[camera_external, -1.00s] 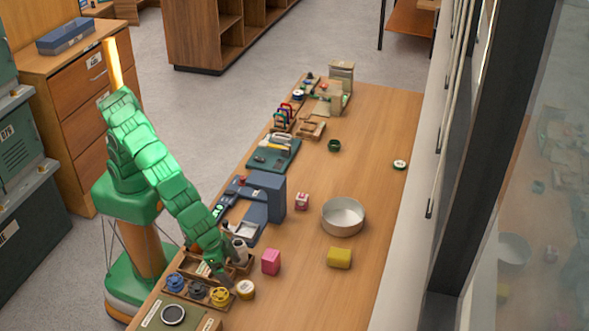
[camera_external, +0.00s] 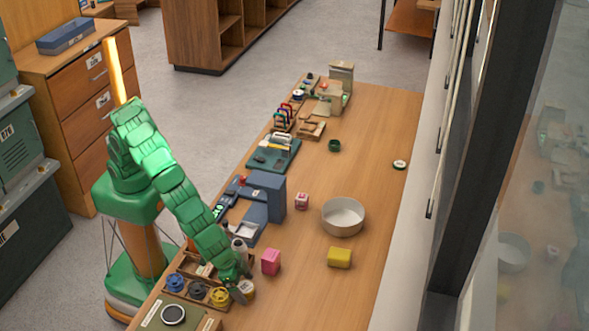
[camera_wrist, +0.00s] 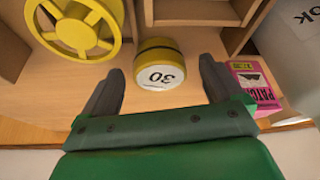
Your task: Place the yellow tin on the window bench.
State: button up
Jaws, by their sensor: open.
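The round yellow tin (camera_wrist: 157,62) has a dark band and a white top marked 30. In the wrist view it stands just ahead of my gripper (camera_wrist: 157,82), between the lines of its two open fingers, with no visible grip on it. In the external view the tin (camera_external: 247,288) is partly covered by my gripper (camera_external: 239,289), beside the wooden organizer (camera_external: 208,301) at the near left of the long wooden bench (camera_external: 375,170). This bench runs along the window.
A pink box (camera_external: 271,262) stands close right of my gripper; it also shows in the wrist view (camera_wrist: 253,88). A yellow wheel-like spool (camera_external: 220,296) sits in the organizer. A yellow block (camera_external: 340,257) and white round bowl (camera_external: 343,216) lie farther right. Bare wood separates them.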

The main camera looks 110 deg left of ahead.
jog(key=shift+w+f, duration=0.25)
jog(key=shift+f, duration=0.35)
jog(key=c, duration=1.2)
jog(key=shift+r, duration=0.65)
notch_tip(320, 180, up, 2)
jog(key=shift+r, duration=0.15)
jog(key=s+a+r, duration=0.6)
jog(key=s+r, duration=0.3)
jog(key=s, duration=0.3)
jog(key=shift+s+r, duration=0.3)
